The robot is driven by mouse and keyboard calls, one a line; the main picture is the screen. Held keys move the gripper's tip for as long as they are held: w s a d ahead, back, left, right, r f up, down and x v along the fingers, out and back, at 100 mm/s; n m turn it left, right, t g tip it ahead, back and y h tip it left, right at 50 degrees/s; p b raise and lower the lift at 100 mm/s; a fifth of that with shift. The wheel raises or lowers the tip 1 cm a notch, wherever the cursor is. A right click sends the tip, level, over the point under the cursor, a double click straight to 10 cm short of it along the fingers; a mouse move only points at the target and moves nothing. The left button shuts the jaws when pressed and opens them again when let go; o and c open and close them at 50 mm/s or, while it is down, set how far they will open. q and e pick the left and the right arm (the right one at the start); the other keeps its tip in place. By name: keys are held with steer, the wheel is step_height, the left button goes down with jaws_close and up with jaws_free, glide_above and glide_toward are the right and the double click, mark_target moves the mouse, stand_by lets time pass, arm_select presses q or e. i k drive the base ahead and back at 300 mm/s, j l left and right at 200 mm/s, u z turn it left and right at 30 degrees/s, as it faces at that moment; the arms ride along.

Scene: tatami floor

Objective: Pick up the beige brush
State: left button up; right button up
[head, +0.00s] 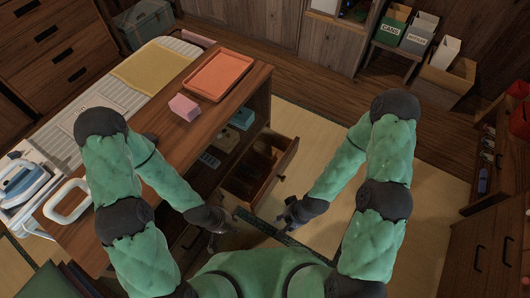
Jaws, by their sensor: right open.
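I cannot make out a beige brush anywhere in the head view. A wooden drawer (279,173) stands pulled out of the brown cabinet (170,150), and its inside is dark, with contents too small to tell. My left gripper (215,238) hangs low beside the cabinet front, to the left of the open drawer; its fingers are dark and small, and I cannot tell their opening. My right gripper (284,222) is open and empty, just below and right of the drawer front, apart from it.
An orange tray (219,76) and a pink block (184,107) lie on the cabinet top. A blue box (242,118) sits on its shelf. An iron (22,180) stands at left. Bins (394,24) and a cardboard box (446,78) stand at the back right. Tatami (310,130) beyond the drawer is clear.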

mark_target(261, 147)
steer(key=u, duration=3.5)
steer(key=z, duration=3.8)
steer(key=i+l+z, duration=0.15)
steer(key=i+l, duration=0.2)
steer(key=l, duration=0.25)
steer(key=i+l+z, duration=0.15)
steer(key=i+l, duration=0.2)
steer(key=l, duration=0.15)
steer(key=i+l+z, duration=0.15)
steer(key=i+l, duration=0.25)
steer(key=l, duration=0.1)
